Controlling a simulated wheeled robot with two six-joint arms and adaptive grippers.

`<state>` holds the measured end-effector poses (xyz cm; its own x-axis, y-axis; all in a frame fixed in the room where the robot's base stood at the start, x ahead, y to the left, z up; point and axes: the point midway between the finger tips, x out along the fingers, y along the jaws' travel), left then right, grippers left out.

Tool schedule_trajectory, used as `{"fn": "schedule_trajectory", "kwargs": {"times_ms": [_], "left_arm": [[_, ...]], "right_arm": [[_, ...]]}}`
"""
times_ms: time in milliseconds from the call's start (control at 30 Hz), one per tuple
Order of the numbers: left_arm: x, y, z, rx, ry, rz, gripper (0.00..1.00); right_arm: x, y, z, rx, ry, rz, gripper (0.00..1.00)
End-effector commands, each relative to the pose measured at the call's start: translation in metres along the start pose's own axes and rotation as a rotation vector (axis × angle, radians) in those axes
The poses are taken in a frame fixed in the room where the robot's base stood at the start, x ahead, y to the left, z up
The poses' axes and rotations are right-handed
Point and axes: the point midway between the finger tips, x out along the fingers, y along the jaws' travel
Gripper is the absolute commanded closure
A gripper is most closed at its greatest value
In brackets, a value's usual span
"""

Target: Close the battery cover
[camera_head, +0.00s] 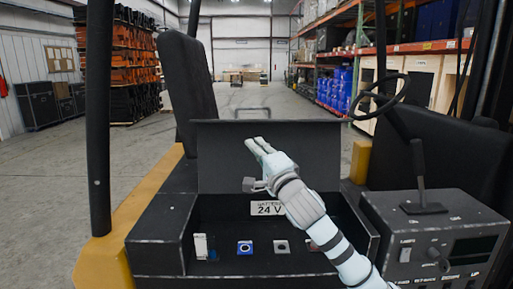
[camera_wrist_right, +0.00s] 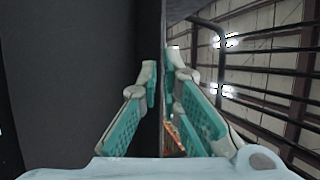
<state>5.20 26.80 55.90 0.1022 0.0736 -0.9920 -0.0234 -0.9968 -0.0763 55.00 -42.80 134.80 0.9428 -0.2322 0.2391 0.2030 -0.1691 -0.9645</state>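The battery cover (camera_head: 219,160) is a dark flat panel standing upright at the back of the open battery compartment (camera_head: 157,235). My right gripper (camera_head: 256,143) is in front of the cover's face, below its top edge. Its two fingers are apart, with nothing seen held between them. In the right wrist view the fingers (camera_wrist_right: 160,75) show teal pads with a gap between them, and the dark cover (camera_wrist_right: 75,80) fills the left side, close by. Whether a fingertip touches the cover cannot be told. My left gripper is not in view.
A label reading 24 V (camera_head: 268,208) and several small fittings, including a blue one (camera_head: 245,247), show inside the compartment. A control box with a lever (camera_head: 430,225) stands at right. A seat back (camera_head: 187,85) and a post (camera_head: 98,120) stand at left.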

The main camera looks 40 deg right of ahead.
Motion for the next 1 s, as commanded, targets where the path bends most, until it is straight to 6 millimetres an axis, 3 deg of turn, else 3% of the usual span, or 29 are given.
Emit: {"fn": "schedule_trajectory", "kwargs": {"times_ms": [300,433,733,867,1000], "left_arm": [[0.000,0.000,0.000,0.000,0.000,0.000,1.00],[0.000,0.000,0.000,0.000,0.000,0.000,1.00],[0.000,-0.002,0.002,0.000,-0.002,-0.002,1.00],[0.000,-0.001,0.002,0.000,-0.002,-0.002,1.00],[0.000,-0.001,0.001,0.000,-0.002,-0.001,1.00]], "right_arm": [[0.000,0.000,0.000,0.000,0.000,0.000,1.00],[0.000,0.000,0.000,0.000,0.000,0.000,0.82],[-0.001,0.000,0.000,-0.001,0.000,0.001,0.82],[-0.017,0.001,-0.001,-0.007,0.000,0.001,0.82],[-0.050,0.001,0.001,-0.014,-0.005,0.003,0.82]]}}
